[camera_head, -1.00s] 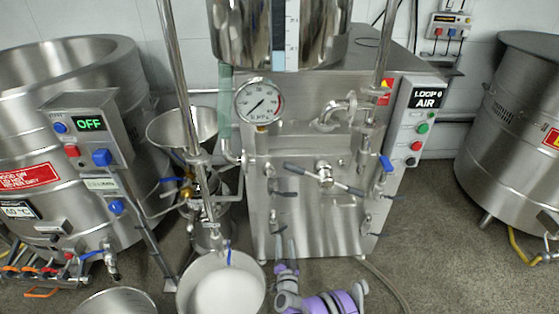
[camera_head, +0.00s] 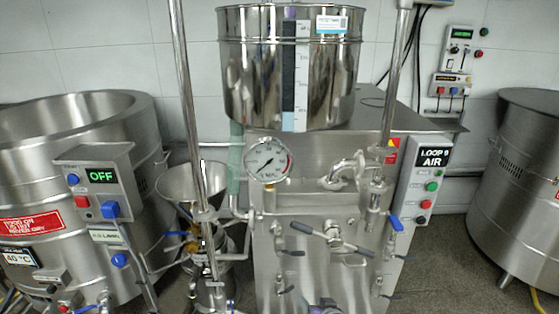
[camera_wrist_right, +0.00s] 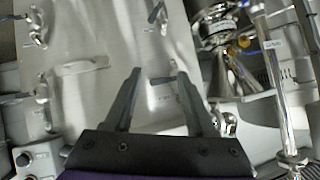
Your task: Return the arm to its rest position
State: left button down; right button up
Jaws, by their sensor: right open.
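My right gripper (camera_wrist_right: 158,73) is open and empty in the wrist view, with its two dark fingers apart in front of the steel panel of the colloid mill. In the head view only a small purple part of my right arm shows at the bottom edge, in front of the mill (camera_head: 318,240). The rest of that arm is out of the picture. My left gripper and left arm are not in view.
The mill's front carries valve handles (camera_head: 333,237), a pressure gauge (camera_head: 267,160) and a LOOP 9 AIR control box (camera_head: 428,180). A steel hopper (camera_head: 260,75) stands above. Large vats stand at left (camera_head: 30,170) and right (camera_head: 515,190). A funnel (camera_head: 190,185) stands left of the mill.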

jog(key=s+d+f+n+g+h, duration=0.1)
jog(key=s+d+g, duration=0.25)
jog(key=s, duration=1.15)
jog(key=s+d+g+h, duration=0.25)
jog(key=s+d, duration=0.25)
jog(key=s, duration=1)
pick_arm(q)
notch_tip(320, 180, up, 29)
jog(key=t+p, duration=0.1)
jog(key=p, duration=2.5)
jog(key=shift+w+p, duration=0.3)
pick_arm(e)
notch_tip(320, 180, up, 29)
jog(key=shift+w+d+t+y, duration=0.15)
jog(key=shift+d+t+y, duration=0.05)
jog(key=shift+t+y, duration=0.2)
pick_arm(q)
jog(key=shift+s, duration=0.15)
pick_arm(e)
jog(key=shift+c, duration=1.1)
